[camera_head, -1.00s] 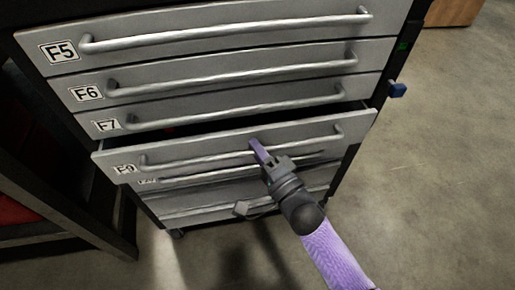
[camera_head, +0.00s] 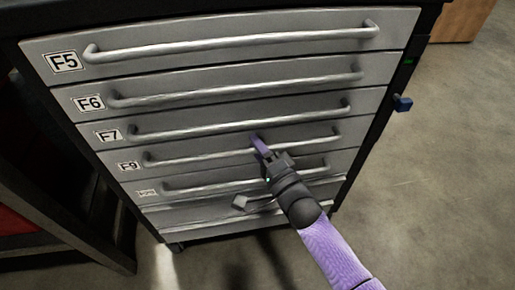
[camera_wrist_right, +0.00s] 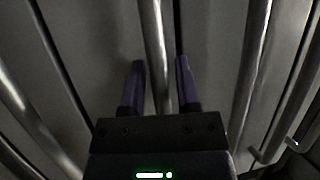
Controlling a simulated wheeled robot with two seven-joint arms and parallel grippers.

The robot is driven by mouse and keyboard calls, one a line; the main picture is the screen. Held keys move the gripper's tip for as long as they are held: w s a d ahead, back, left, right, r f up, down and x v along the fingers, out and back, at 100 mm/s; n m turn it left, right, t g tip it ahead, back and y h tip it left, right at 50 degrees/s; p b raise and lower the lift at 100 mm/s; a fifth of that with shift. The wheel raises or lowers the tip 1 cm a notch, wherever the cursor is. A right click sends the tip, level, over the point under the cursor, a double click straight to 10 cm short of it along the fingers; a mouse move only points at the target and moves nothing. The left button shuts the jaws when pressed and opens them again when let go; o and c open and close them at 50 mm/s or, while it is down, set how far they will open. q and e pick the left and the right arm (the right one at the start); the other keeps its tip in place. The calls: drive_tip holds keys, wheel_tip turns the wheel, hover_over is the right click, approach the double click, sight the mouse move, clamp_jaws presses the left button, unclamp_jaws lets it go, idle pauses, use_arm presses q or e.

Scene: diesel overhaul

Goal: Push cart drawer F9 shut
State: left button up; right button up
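Drawer F9 (camera_head: 222,158) is the grey drawer below F7 in the cart, with its label at the left and a long bar handle. Its front now sits level with the fronts around it, with no open gap above it. My right gripper (camera_head: 258,143) is at the right part of the F9 handle. In the right wrist view its two purple fingers (camera_wrist_right: 160,80) stand apart, with a bar handle (camera_wrist_right: 155,45) running between them. I see no finger closed on the bar. My left gripper is not in view.
Drawers F5 (camera_head: 230,52), F6 (camera_head: 230,82) and F7 (camera_head: 215,118) above are shut. A dark frame (camera_head: 60,215) stands at the left. Bare floor (camera_head: 440,180) lies to the right.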

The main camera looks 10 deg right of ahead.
drive_tip(key=shift+s, duration=0.1)
drive_tip(key=shift+s+d+f+p, duration=0.1)
drive_tip(key=shift+s+d+p, duration=0.05)
drive_tip(key=shift+s+p, duration=0.2)
drive_tip(key=p+v, duration=0.3)
drive_tip(key=v, duration=0.6)
